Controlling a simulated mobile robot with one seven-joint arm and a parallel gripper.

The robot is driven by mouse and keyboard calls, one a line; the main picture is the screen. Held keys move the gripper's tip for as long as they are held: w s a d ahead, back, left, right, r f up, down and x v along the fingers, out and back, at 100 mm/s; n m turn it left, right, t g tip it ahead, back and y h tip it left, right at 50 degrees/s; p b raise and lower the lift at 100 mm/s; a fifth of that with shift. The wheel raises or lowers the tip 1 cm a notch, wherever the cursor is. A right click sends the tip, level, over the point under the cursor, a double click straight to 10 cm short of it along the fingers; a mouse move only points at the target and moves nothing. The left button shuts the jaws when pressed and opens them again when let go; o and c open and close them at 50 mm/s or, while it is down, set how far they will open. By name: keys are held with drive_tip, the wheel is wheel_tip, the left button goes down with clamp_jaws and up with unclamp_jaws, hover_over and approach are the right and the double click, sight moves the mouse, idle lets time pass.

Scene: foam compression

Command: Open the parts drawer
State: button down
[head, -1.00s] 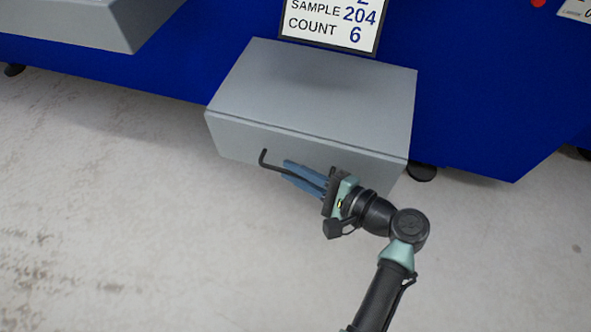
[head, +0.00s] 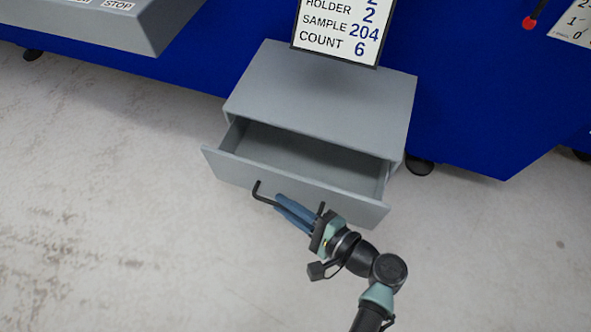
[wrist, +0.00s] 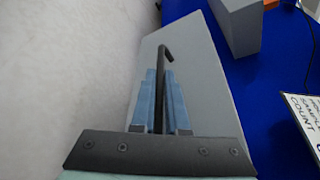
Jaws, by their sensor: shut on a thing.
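The grey parts drawer (head: 290,190) is pulled part way out of its grey cabinet (head: 320,95), and the part of its inside that shows looks empty. Its black bar handle (head: 262,197) is on the drawer front. My gripper (head: 286,207) is at the handle with its blue fingers closed around the bar. In the wrist view, the handle (wrist: 165,52) runs between the two blue fingers (wrist: 160,98), and its bent end sticks out past them. The drawer front (wrist: 200,90) lies just beyond the fingers.
A blue machine body (head: 480,110) stands behind the cabinet. A sign (head: 340,28) with sample and count numbers stands at the cabinet's back. A grey console (head: 110,25) juts out at upper left. The pale floor (head: 120,240) in front is clear.

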drive_tip(key=s+a+p, duration=0.2)
drive_tip(key=s+p, duration=0.2)
drive_tip(key=s, duration=0.3)
drive_tip(key=shift+s+a, duration=0.15)
drive_tip(key=shift+s, duration=0.05)
drive_tip(key=c, duration=0.9)
unclamp_jaws()
drive_tip(key=p+v, duration=0.4)
drive_tip(key=v, duration=0.9)
drive_tip(key=shift+f, duration=0.15)
